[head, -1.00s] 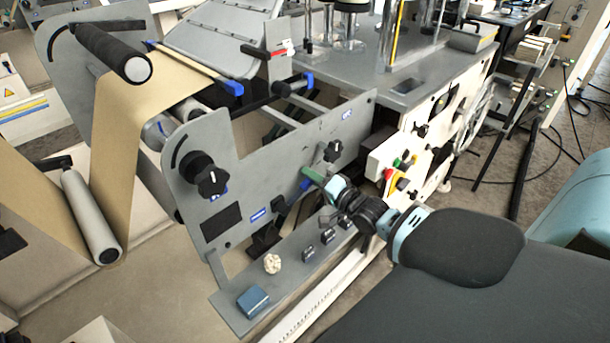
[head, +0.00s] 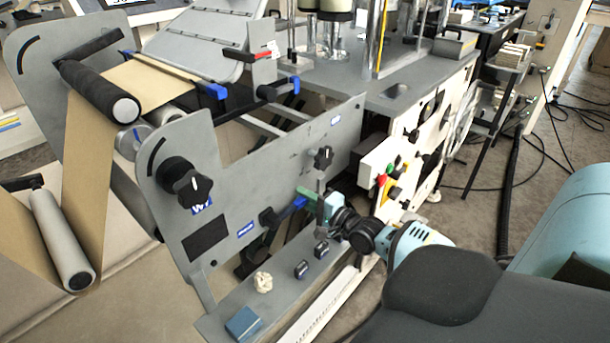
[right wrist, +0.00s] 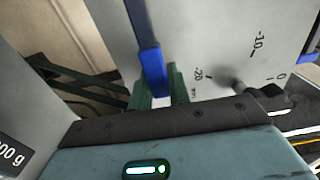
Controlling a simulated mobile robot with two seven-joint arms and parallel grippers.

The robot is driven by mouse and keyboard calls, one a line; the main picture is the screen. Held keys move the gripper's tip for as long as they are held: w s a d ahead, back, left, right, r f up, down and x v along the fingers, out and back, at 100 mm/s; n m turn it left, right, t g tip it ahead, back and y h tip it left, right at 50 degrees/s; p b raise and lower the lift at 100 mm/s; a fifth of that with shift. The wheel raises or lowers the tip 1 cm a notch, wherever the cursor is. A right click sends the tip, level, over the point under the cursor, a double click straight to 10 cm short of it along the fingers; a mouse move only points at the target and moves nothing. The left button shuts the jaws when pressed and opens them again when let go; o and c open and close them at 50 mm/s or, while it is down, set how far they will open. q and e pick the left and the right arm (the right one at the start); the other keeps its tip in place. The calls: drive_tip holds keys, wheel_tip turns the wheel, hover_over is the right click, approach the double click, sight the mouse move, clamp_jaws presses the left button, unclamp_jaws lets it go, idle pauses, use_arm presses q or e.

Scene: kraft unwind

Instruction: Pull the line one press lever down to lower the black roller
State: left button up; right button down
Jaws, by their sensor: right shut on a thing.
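A blue-handled lever (head: 288,212) with a black pivot sticks out from the grey side plate of the machine, low near its right part. My right gripper (head: 309,197) has green fingers and is shut on the lever's outer end. In the right wrist view, the blue handle (right wrist: 150,62) passes between the two green fingers (right wrist: 159,88). A black roller (head: 98,88) with a white end sits at the upper left above the brown paper web. Whether it is the one this lever moves cannot be told. My left gripper is not in view.
A grey ledge (head: 275,290) below the lever carries a blue block (head: 242,323), a crumpled pale lump (head: 263,282) and small black parts. A black knob (head: 323,157) is just above my gripper. Red, green and yellow buttons (head: 387,178) are close on the right.

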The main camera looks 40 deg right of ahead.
drive_tip(key=shift+f, duration=0.15)
drive_tip(key=c, duration=1.3)
unclamp_jaws()
drive_tip(key=shift+s, duration=0.15)
use_arm(q)
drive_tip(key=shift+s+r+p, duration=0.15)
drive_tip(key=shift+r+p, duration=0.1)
drive_tip(key=shift+p, duration=0.05)
use_arm(e)
drive_tip(key=shift+s+d, duration=0.15)
drive_tip(key=shift+s, duration=1.75)
drive_tip(key=shift+s+d, duration=0.1)
drive_tip(key=shift+s, duration=1.75)
